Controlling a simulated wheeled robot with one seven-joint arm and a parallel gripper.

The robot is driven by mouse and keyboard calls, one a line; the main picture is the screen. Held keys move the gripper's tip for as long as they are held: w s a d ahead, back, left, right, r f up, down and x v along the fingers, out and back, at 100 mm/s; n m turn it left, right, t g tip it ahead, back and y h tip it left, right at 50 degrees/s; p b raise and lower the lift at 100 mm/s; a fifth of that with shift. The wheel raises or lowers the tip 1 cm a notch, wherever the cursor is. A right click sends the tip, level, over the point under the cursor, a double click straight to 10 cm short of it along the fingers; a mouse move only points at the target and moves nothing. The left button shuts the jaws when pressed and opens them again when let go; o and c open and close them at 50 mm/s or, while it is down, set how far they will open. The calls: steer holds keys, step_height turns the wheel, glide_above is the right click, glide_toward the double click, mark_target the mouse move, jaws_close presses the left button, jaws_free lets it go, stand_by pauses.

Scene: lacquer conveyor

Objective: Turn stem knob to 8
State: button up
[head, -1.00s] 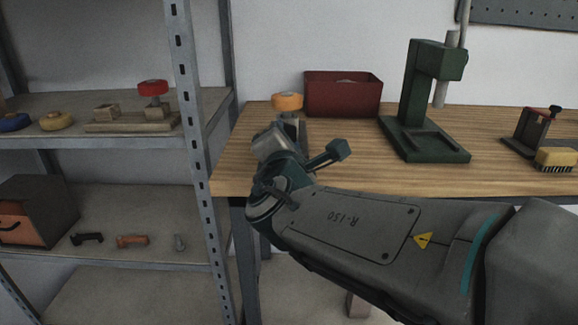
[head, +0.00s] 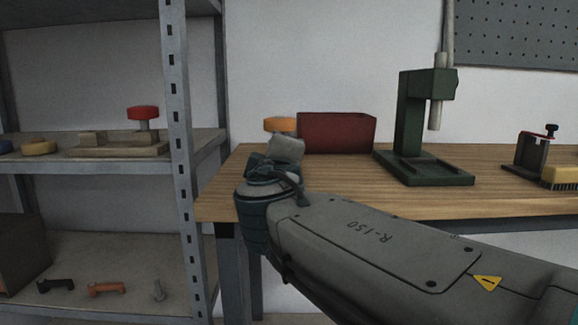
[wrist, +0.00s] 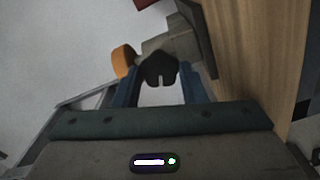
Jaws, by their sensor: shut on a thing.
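A dark lobed knob with a pale slot (wrist: 159,66) sits between the blue fingers of my gripper (wrist: 161,80) in the wrist view. My gripper is shut on this knob. The knob is on a grey-brown body (wrist: 181,42) with an orange round wheel (wrist: 122,61) beside it. In the head view the orange wheel (head: 279,124) shows at the bench's left end, just behind my wrist. My wrist hides the knob and my fingertips there. No scale or number on the knob is readable.
A dark red bin (head: 335,133) stands close right of the orange wheel on the wooden bench (head: 340,186). A green press (head: 414,125) and a small clamp (head: 537,150) stand farther right. A grey shelf upright (head: 177,150) rises close on the left.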

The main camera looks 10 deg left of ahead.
steer(key=m, duration=1.2)
steer(key=shift+m, duration=0.4)
stand_by(0.3)
steer(key=o, duration=1)
